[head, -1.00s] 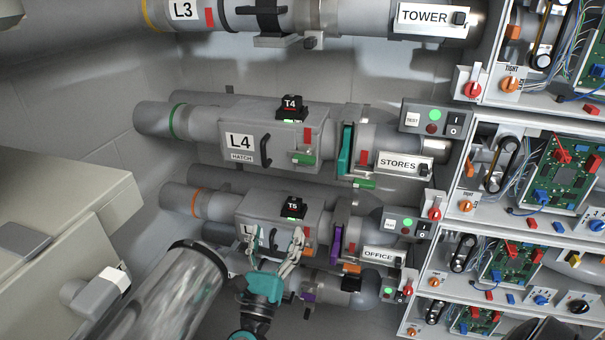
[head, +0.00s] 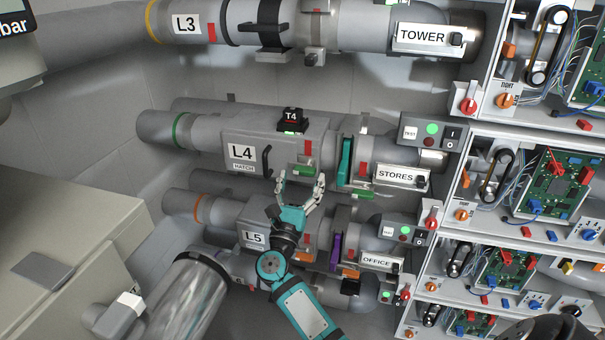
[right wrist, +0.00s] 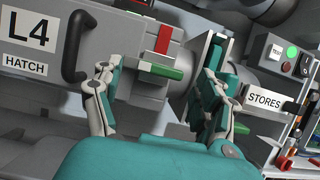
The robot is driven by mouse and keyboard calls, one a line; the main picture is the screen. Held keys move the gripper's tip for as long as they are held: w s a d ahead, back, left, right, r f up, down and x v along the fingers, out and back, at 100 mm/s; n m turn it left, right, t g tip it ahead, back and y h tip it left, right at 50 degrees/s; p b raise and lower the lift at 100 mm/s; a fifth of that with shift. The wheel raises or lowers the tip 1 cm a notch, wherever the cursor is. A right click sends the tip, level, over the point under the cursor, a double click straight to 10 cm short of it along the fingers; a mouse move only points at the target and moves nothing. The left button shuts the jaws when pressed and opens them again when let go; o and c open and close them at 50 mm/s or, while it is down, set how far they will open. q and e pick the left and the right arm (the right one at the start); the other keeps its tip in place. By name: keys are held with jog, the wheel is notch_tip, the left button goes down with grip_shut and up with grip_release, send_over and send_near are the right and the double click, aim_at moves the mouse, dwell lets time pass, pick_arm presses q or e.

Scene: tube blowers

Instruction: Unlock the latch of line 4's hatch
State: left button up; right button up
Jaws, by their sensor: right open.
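Line 4's hatch (head: 240,138) is a grey box on the pipe, marked L4 HATCH, with a black handle (head: 267,161) on its face. Its latch (head: 305,169) has a green lever beside the handle, with a red strip (head: 308,149) above it. In the right wrist view the green lever (right wrist: 160,71) lies nearly level, between my fingertips in the picture. My right gripper (head: 301,176) is open and empty, just below the latch; it also shows in the right wrist view (right wrist: 158,80). I cannot tell whether a finger touches the hatch. My left gripper is not in view.
The black T4 block (head: 292,120) sits on top of the hatch. A teal collar (head: 345,161) and the STORES sign (head: 396,177) are to the right. The L5 line (head: 254,238) runs below, behind my right arm. A clear cylinder (head: 178,300) stands lower left.

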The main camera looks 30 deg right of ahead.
jog(key=shift+w+d+r, duration=0.2)
jog(key=shift+w+d, duration=0.2)
jog(key=shift+d, duration=0.05)
jog(key=c, duration=1.2)
